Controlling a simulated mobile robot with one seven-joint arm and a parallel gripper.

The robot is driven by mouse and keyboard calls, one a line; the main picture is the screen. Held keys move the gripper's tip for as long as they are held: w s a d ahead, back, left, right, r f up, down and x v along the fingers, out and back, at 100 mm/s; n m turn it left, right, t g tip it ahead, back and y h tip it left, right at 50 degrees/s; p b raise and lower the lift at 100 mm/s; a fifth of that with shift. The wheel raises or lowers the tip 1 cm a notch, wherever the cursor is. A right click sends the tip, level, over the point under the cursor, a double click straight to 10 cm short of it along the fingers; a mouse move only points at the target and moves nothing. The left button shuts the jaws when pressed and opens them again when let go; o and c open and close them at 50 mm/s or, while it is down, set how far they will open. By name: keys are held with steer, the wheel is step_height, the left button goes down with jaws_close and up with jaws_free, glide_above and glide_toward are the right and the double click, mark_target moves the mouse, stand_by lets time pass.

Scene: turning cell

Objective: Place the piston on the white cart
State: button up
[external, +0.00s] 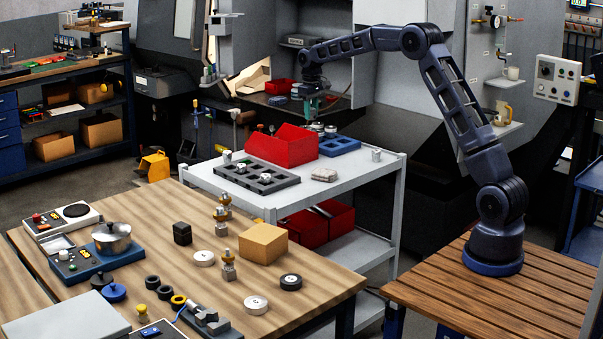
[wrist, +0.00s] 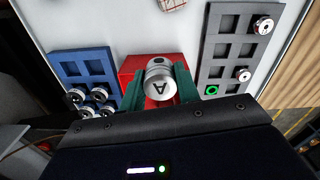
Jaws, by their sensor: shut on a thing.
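In the external view my gripper (external: 312,107) hangs above the far side of the white cart (external: 352,178), and the piston is too small there to make out clearly. The cart's pale top also shows in the wrist view (wrist: 120,22), below the gripper. The red bin (external: 285,147) appears behind the piston in the wrist view (wrist: 129,65).
A dark grey slotted tray (external: 262,188) holds a few small parts. A blue slotted tray (external: 340,148) holds several round parts in the wrist view. A pale lump (external: 324,175) and a small metal cylinder (external: 376,155) stand on the cart. Its front right top is mostly bare.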

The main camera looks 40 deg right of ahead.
steer(key=shift+w+d+f, duration=0.1)
steer(key=shift+w+d, duration=0.05)
steer(key=shift+d, duration=0.35)
steer(key=shift+d+f, duration=0.15)
steer(key=shift+f, duration=0.2)
step_height(320, 180, down, 19)
steer(key=shift+f, duration=0.1)
steer(key=shift+f, duration=0.15)
steer(key=o, duration=1)
